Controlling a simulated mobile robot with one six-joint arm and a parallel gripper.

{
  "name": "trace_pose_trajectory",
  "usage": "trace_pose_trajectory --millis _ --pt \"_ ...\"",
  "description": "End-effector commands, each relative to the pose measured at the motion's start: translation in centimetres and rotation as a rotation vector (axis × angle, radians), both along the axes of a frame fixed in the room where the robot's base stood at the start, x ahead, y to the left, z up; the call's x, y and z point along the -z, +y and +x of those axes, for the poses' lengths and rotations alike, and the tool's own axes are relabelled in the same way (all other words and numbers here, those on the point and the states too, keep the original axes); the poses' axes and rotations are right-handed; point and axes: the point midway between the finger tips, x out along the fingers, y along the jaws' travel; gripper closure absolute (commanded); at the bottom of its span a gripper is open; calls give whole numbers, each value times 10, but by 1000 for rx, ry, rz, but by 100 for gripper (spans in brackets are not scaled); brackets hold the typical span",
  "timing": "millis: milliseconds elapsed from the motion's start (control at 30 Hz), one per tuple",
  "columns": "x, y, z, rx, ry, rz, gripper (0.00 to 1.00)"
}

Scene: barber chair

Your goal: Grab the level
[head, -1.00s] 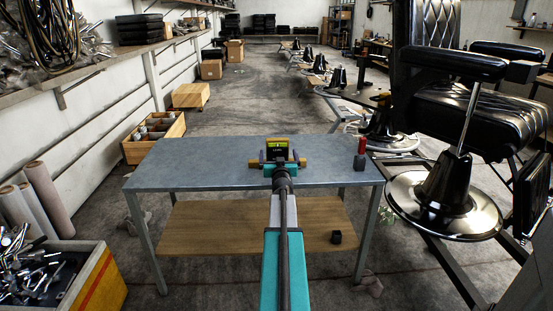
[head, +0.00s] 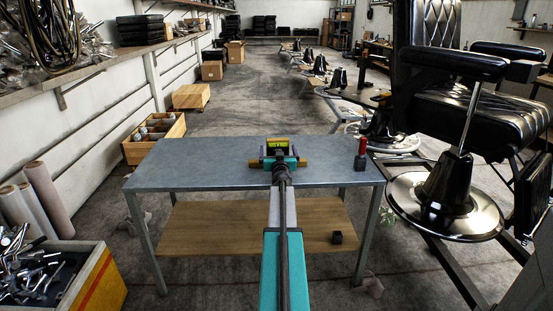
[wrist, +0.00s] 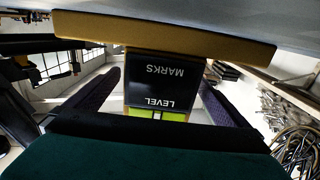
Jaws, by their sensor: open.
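The level stands on the blue-grey table in the head view, with a black block (head: 278,142) with a yellow-green vial and a yellow-brown bar (head: 304,162). In the wrist view its dark block (wrist: 165,82) reads "LEVEL" and "MARKS" upside down, with the bar (wrist: 165,37) across the top and the green vial at the bottom. My gripper (head: 279,158) is open in front of the level. In the wrist view my gripper (wrist: 162,88) has one dark finger on each side of the block, with visible gaps. My gripper partly hides the level in the head view.
The blue-grey table (head: 215,165) is mostly clear. A red-topped dark object (head: 360,160) stands near its right edge. A small dark cube (head: 337,237) lies on the wooden lower shelf (head: 230,230). A barber chair (head: 455,180) stands close on the right.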

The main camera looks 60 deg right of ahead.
Motion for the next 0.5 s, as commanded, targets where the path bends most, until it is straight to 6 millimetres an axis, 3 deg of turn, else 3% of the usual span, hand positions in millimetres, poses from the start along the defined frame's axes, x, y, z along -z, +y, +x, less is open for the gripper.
trace_pose_trajectory --millis 233,500 --pt "0 0 0 0 0 0 0" --pt "0 -1 -1 1 0 0 46"
